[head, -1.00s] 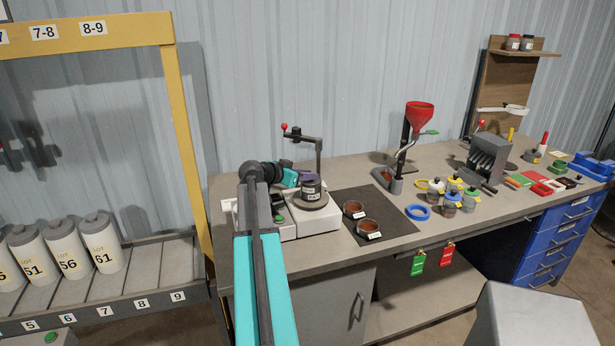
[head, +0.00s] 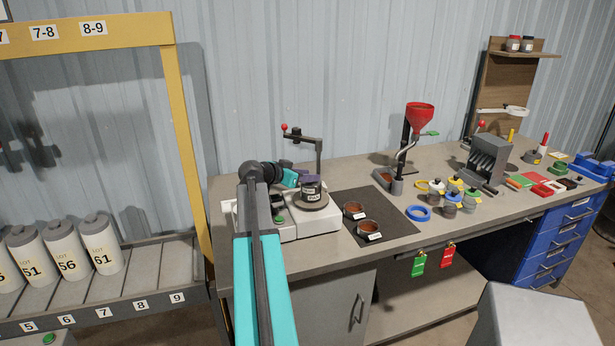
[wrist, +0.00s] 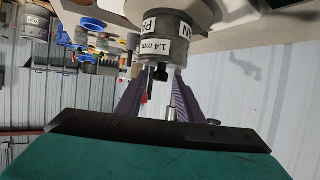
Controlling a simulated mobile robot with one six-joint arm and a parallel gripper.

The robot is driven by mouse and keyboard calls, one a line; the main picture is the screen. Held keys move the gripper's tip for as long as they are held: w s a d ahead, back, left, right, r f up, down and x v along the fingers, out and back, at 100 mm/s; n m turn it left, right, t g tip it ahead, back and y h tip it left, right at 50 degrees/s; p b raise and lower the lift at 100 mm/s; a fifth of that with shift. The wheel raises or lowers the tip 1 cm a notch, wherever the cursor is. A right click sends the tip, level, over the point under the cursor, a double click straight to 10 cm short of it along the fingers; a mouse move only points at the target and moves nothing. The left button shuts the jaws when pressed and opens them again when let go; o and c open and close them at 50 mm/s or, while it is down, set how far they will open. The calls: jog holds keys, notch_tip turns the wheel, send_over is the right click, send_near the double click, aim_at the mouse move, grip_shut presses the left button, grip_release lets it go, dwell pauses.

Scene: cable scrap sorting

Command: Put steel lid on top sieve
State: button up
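A short sieve stack (head: 312,196) stands on the round plate of the white machine. In the wrist view the stack (wrist: 168,28) appears upside down, with labels reading "1.4 mm" and "PAN". A black knob (wrist: 160,73) sticks out from its top side. It looks like the knob of the steel lid, which seems to rest on the stack; the lid's seating is hard to see. My gripper (wrist: 157,82) is at the stack's top, its purple fingers apart on either side of the knob with gaps visible. It also shows in the head view (head: 308,179).
The white machine (head: 318,222) has a post with a red-knobbed arm (head: 303,136) just behind the stack. A dark mat (head: 390,217) with two brown-filled dishes (head: 355,210) lies to the right. A red funnel (head: 419,114) and several small containers stand farther right.

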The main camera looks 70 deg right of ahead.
jog(key=shift+o, duration=0.3)
jog(key=shift+a, duration=0.1)
jog(key=b+v, duration=0.3)
jog(key=v, duration=1)
jog(key=shift+w+a, duration=0.2)
jog(key=shift+a, duration=0.1)
jog(key=shift+r, duration=0.2)
